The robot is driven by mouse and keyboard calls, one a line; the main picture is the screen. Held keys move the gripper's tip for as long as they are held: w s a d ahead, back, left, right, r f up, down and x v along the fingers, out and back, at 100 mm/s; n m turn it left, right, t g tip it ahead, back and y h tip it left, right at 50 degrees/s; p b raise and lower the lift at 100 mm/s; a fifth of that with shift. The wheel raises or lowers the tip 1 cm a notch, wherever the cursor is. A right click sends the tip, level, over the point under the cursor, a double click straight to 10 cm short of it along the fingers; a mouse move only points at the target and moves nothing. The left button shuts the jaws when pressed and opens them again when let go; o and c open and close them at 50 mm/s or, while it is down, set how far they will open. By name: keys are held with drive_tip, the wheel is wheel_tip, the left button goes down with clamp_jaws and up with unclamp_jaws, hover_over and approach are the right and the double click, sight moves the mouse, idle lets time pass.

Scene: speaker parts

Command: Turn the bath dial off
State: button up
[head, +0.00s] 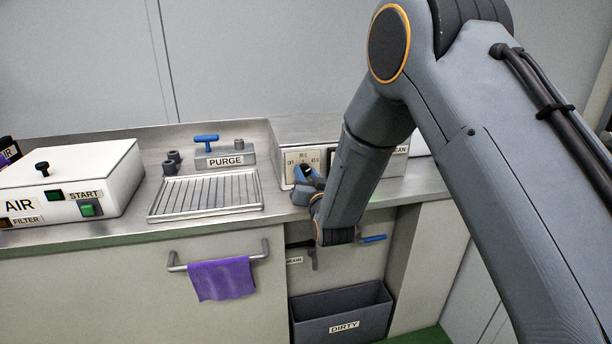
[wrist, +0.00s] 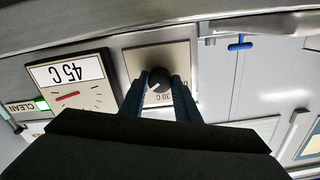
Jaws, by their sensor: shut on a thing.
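The bath dial (wrist: 158,80) is a dark round knob on a pale plate in the wrist view, which shows the scene upside down. Its light mark points to the picture's lower left. My gripper (wrist: 159,88) is shut on the dial, with one blue finger on each side of it. The fingers hide part of the plate's lettering; a "30 C" label shows just below the knob. In the head view, the dial plate (head: 290,158) carries an OFF label at its left, and my gripper (head: 307,180) covers much of the dial.
A gauge marked 45 C (wrist: 72,75) with a red needle sits beside the dial. Left along the counter are a PURGE block (head: 225,160) with a blue handle, a drain rack (head: 207,194) and a white AIR box (head: 80,175). A DIRTY bin (head: 342,312) stands below.

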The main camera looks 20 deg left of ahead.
drive_tip(key=n+b, duration=0.1)
drive_tip(key=n, duration=1)
drive_tip(key=shift+n+b, duration=0.3)
drive_tip(key=shift+b, duration=0.05)
drive_tip(key=n, duration=1.1)
drive_tip(key=shift+n, duration=0.4)
drive_tip(key=o, duration=1)
drive_tip(key=shift+o, duration=0.2)
drive_tip(key=shift+s, duration=0.1)
